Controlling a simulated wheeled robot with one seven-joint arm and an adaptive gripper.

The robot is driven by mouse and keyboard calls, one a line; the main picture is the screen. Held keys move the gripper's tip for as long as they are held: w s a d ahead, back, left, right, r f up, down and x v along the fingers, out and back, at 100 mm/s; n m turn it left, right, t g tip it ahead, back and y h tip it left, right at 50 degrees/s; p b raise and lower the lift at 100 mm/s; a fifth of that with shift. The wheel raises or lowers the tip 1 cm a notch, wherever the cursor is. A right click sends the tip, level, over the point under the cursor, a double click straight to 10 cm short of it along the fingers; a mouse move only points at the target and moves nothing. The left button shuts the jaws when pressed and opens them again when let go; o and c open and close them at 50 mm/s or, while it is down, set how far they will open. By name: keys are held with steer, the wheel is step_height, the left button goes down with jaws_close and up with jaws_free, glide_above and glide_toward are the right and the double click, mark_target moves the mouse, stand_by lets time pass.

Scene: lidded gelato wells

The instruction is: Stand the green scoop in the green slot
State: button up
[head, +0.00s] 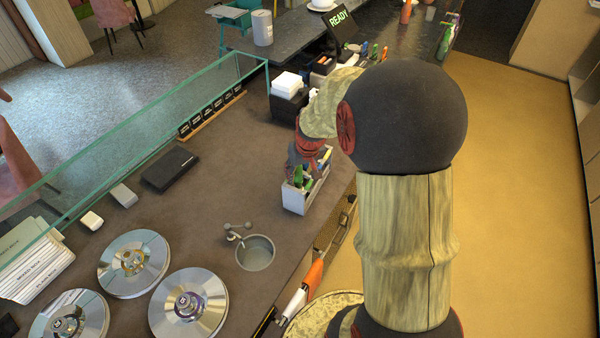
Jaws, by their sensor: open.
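A pale slotted holder (297,200) stands on the brown counter, right of the small round sink. A green piece (298,176) shows upright at its left end, and a yellow piece (325,157) at its right end. I take the green piece for the green scoop, but it is small and partly covered. My gripper (303,168) is open at the top of the holder, close to the green piece; I cannot tell whether they touch. The slots and their colours are hidden by my gripper and the holder's front wall.
Round metal well lids (188,304) lie at the lower left. The small sink (255,253) with a tap is left of the holder. A glass screen (130,140) runs along the counter's far edge. A black napkin box (287,103) stands behind my gripper.

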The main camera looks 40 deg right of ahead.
steer(key=w+p+v, duration=0.1)
steer(key=p+v, duration=0.2)
steer(key=v, duration=0.4)
steer(key=shift+d+r+p, duration=0.15)
steer(key=shift+r+p, duration=0.2)
steer(key=shift+p, duration=0.05)
steer(key=shift+s, duration=0.1)
steer(key=s+a+n+t+b, duration=0.1)
steer(key=s+a+n+b, duration=0.1)
steer(key=s+a+b, duration=0.6)
steer(key=s+a+n+t+y+b, duration=0.1)
steer(key=s+a+b, duration=0.8)
steer(key=a, duration=0.6)
steer(key=shift+s+r+n, duration=0.15)
steer(key=shift+s+n, duration=0.1)
steer(key=shift+n, duration=0.15)
